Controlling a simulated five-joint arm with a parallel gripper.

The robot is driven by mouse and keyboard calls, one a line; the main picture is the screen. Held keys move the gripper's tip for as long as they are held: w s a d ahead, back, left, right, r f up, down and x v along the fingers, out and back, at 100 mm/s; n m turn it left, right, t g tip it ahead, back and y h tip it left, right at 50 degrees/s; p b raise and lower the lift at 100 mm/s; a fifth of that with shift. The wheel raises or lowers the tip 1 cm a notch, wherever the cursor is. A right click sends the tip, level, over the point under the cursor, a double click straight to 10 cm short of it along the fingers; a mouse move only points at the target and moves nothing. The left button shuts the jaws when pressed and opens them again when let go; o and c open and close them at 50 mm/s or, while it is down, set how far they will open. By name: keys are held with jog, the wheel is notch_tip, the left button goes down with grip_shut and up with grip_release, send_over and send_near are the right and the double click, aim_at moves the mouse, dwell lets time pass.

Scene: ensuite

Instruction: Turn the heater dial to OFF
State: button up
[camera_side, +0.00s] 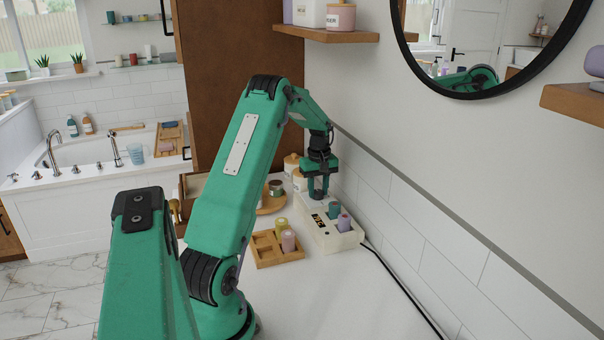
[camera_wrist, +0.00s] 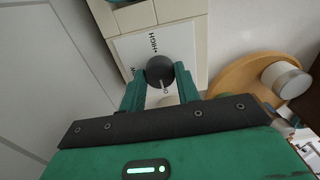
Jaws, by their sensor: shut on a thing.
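The heater (camera_side: 345,241) is a cream box on the counter against the tiled wall, with a teal and a purple cartridge standing in it. Its dial (camera_wrist: 158,68) is a dark round knob on a white plate in the wrist view. "HIGH" is printed above the dial, and part of another word shows at its left, too small to read surely. A pale mark shows on the dial's lower side. My gripper (camera_side: 318,192) is over the heater's far end, pointing down. Its teal fingers are shut on the dial, one on each side. In the side view my gripper hides the dial.
A wooden tray (camera_side: 262,247) with yellow and pink cartridges sits left of the heater. A round wooden board (camera_wrist: 240,75) with a jar (camera_wrist: 285,79) lies beyond it. A black cable (camera_side: 402,290) runs along the wall. The front counter (camera_side: 345,300) is clear.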

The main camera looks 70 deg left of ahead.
aim_at(318, 191)
jog(key=shift+r, duration=0.1)
dwell(0.3)
jog(key=o, duration=1)
jog(key=shift+r, duration=3.85)
